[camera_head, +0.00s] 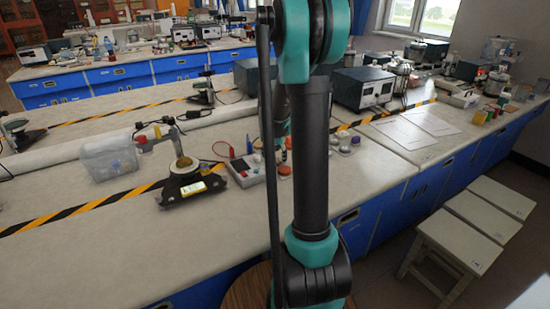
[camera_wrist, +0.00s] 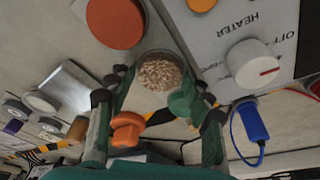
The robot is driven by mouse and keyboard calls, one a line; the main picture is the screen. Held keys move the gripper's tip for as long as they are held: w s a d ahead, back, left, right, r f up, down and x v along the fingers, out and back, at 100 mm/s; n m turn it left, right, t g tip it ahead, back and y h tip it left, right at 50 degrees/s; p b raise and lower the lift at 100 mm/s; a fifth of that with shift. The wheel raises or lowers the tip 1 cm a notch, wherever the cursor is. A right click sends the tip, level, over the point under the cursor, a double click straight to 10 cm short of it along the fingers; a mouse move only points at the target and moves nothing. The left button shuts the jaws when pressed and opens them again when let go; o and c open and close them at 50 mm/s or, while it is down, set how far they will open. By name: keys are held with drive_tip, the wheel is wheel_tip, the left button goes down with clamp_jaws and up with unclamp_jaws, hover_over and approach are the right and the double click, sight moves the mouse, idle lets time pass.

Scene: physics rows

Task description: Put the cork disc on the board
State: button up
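In the wrist view, a round, speckled tan-brown disc (camera_wrist: 160,72) with a thin rim lies beyond my fingertips, roughly between them; it looks like the cork disc, but I cannot be sure. My gripper (camera_wrist: 162,84) has its dark green fingers spread apart, with no object clearly pinched. A plain orange-brown disc (camera_wrist: 115,22) lies just past the speckled one, to the left. In the head view my arm hides my gripper, and I cannot pick out the cork disc. I cannot tell which thing is the board.
A heater panel (camera_wrist: 252,62) with a white knob is close on the right, beside a blue plug (camera_wrist: 252,120) and a red cable. An orange knob-like thing (camera_wrist: 127,128) shows between my fingers.

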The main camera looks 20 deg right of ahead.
drive_tip(key=shift+o, duration=0.7)
drive_tip(key=shift+r, duration=0.2)
drive_tip(key=v, duration=1.2)
drive_tip(key=shift+s, duration=0.1)
